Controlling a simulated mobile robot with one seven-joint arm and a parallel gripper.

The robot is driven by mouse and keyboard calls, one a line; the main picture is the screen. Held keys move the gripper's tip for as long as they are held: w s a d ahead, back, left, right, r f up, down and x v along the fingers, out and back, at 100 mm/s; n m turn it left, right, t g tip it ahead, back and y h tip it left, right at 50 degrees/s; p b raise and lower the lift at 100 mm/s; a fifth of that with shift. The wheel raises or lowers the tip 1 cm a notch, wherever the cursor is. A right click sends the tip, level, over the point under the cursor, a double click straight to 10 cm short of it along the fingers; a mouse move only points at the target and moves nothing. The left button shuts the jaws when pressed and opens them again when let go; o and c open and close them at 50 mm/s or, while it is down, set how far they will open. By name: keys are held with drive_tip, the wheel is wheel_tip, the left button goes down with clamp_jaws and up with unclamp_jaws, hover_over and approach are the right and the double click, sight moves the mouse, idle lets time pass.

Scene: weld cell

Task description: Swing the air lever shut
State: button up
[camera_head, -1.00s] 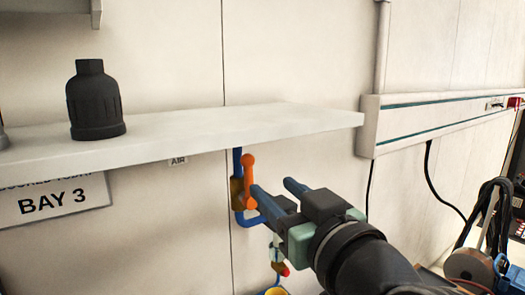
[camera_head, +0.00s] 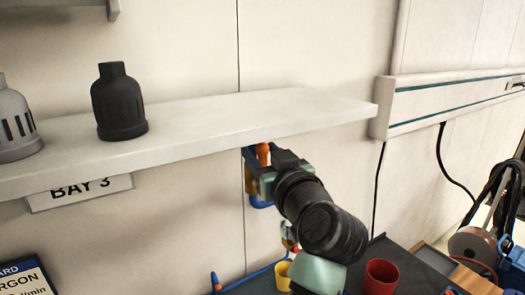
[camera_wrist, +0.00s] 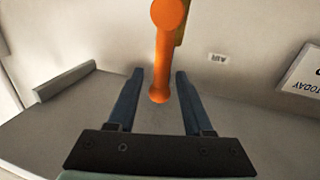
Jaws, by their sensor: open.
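The orange air lever (camera_head: 263,152) is on the wall pipe under the shelf, mostly hidden behind my gripper (camera_head: 262,172) in the head view. In the wrist view the lever (camera_wrist: 163,60) extends down from the top of the picture, with its rounded end between the two blue fingers of my gripper (camera_wrist: 159,72). The fingers are open, with a gap on each side of the lever. The brass valve body (camera_head: 250,181) and blue pipe (camera_head: 260,204) show beside my gripper.
The white shelf (camera_head: 200,130) is just above my gripper and holds a black ribbed part (camera_head: 118,104) and a grey slotted part (camera_head: 15,125). Below are a red cup (camera_head: 381,277) and a yellow cup (camera_head: 283,275). A wall duct (camera_head: 440,99) is at right.

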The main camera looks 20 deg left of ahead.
drive_tip(key=shift+c, duration=0.2)
clamp_jaws()
idle(1.1)
